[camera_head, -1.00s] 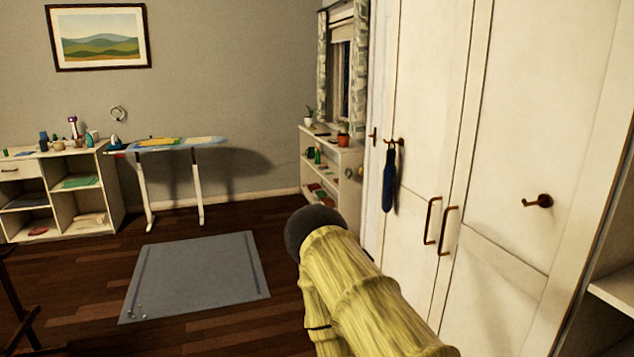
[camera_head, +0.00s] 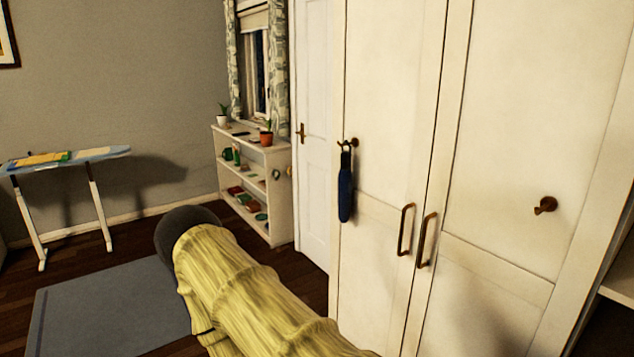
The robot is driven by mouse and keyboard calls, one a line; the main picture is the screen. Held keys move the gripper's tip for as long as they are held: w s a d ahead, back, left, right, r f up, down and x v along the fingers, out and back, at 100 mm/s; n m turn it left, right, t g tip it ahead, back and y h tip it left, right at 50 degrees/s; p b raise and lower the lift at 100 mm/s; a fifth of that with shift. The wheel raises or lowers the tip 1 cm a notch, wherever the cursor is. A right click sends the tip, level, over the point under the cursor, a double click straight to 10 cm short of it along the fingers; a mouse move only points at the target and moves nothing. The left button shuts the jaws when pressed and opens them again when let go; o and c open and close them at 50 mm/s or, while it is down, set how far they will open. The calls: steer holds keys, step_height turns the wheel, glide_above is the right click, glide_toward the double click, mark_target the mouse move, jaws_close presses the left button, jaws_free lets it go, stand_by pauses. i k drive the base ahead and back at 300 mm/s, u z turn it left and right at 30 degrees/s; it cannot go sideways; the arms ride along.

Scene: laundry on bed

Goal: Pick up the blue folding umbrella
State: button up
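The blue folding umbrella (camera_head: 346,190) hangs by a dark strap from a brown hook (camera_head: 348,143) on the left door of the white wardrobe (camera_head: 400,90). It hangs upright, closed and slim, in front of the door panel. My arm, in a yellow bamboo-like covering, reaches forward at the lower left of the umbrella and is apart from it in the picture. My gripper's fingers do not show; only the arm and a dark rounded part at its far end are seen.
Two brown handles (camera_head: 415,235) and an empty hook (camera_head: 545,205) stick out from the wardrobe. A low shelf (camera_head: 283,200) with plants stands by the window. An ironing board (camera_head: 70,158) is at left. A grey rug (camera_head: 100,305) lies on the floor.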

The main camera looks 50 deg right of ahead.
mark_target(345, 177)
steer(key=i, duration=2.95)
steer(key=z, duration=3.1)
